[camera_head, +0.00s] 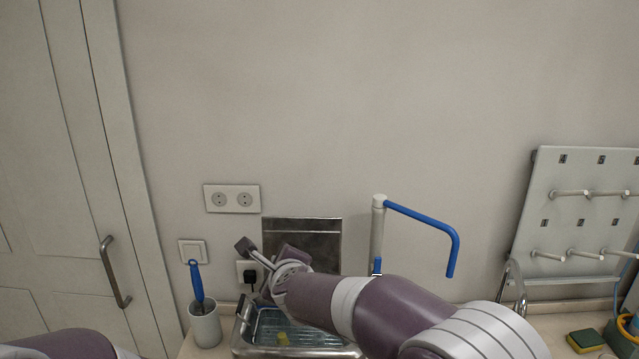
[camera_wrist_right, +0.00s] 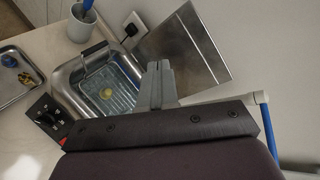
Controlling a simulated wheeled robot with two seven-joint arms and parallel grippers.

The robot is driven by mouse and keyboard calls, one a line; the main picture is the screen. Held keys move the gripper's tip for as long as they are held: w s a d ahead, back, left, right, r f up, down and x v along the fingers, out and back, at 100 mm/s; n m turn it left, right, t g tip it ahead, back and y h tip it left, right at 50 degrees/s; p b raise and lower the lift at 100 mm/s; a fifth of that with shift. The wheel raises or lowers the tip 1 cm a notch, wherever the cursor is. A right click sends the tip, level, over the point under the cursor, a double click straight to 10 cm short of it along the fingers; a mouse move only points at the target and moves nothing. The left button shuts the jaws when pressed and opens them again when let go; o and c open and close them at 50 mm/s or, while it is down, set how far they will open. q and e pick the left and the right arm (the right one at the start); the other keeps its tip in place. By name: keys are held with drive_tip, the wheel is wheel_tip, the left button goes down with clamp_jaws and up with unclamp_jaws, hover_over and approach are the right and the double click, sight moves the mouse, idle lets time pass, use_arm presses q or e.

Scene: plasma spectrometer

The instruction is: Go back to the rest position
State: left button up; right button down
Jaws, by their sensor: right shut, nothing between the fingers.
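My right arm reaches across from the lower right in the head view. Its gripper (camera_head: 247,248) is shut and empty, raised in front of the wall and above the left part of a metal ultrasonic-type bath (camera_head: 240,350). In the right wrist view the gripper fingers (camera_wrist_right: 156,85) are together with nothing between them, over the right side of the bath (camera_wrist_right: 72,98). A wire basket with a small yellow thing (camera_head: 282,338) is in the bath. My left gripper is not in view; only a piece of that arm shows at the lower left.
A grey metal plate (camera_head: 300,232) leans at the wall behind my gripper. A cup (camera_head: 205,325) with a blue brush stands left of the bath. A blue-armed tap (camera_head: 425,220) and a pegboard (camera_head: 580,215) are to the right. A tray (camera_wrist_right: 14,70) shows in the wrist view.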

drive_tip(key=s+d+f+n+g+b, duration=0.1)
drive_tip(key=s+d+f+n+g, duration=0.55)
drive_tip(key=s+f+n, duration=0.5)
drive_tip(key=s+d+f+n+g+h, duration=0.1)
drive_tip(key=s+d+f+n, duration=0.2)
drive_tip(key=s+d, duration=0.2)
drive_tip(key=s+d+f+n+g+h+b, duration=0.1)
drive_tip(key=s+d+f+n+g, duration=0.1)
drive_tip(key=s+d, duration=0.4)
drive_tip(key=s+d+f+n+g+h+b, duration=0.1)
drive_tip(key=s+d+f+n, duration=0.3)
drive_tip(key=d, duration=0.6)
drive_tip(key=shift+s+n+h, duration=0.45)
drive_tip(key=shift+s+h, duration=0.05)
drive_tip(key=shift+s, duration=0.25)
drive_tip(key=shift+d+g, duration=0.1)
drive_tip(key=shift+g, duration=0.15)
